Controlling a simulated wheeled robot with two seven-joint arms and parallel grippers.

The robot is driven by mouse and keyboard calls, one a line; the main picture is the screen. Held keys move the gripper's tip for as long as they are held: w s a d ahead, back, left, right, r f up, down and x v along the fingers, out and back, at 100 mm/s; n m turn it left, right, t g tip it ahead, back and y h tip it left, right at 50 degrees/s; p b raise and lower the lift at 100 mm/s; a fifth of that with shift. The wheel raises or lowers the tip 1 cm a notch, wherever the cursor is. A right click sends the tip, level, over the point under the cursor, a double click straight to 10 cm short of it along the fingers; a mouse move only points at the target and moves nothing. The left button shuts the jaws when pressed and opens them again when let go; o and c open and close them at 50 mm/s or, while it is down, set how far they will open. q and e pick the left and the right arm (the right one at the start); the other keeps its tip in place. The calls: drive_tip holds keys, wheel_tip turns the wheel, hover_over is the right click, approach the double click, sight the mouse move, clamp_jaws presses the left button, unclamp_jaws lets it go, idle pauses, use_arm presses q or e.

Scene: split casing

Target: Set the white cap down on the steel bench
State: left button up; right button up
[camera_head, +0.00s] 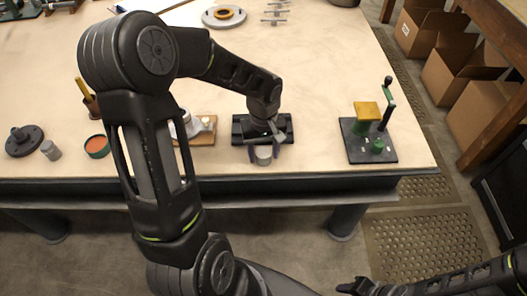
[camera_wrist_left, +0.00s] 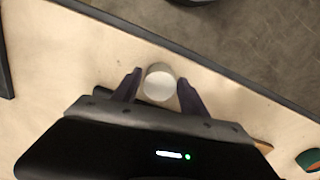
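The white cap (camera_wrist_left: 159,83) is a small pale cylinder, seen between the two fingers of my left gripper (camera_wrist_left: 160,77) in the left wrist view. Narrow gaps show between the cap and the fingers, so the gripper looks open around it. In the head view, the cap (camera_head: 264,157) is near the front edge of the steel bench (camera_head: 320,95), with my left gripper (camera_head: 264,151) above and astride it. Whether its underside touches the bench is hard to tell. My right gripper (camera_head: 355,287) is low at the bottom edge, away from the bench; its finger opening is unclear.
A dark fixture (camera_head: 242,128) lies just behind the cap. A black-based stand (camera_head: 385,153) with green and yellow parts is to the right. A wooden board (camera_head: 205,136), orange-filled cup (camera_head: 97,146), grey cylinder (camera_head: 50,150) and dark flanged disc (camera_head: 24,142) are left. Bare bench lies between fixture and stand.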

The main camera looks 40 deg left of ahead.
sight(264, 153)
use_arm(q)
drive_tip(key=shift+o, duration=1)
drive_tip(key=shift+r, duration=0.1)
drive_tip(key=shift+r, duration=0.2)
wheel_tip(264, 153, up, 12)
drive_tip(key=shift+f, duration=0.15)
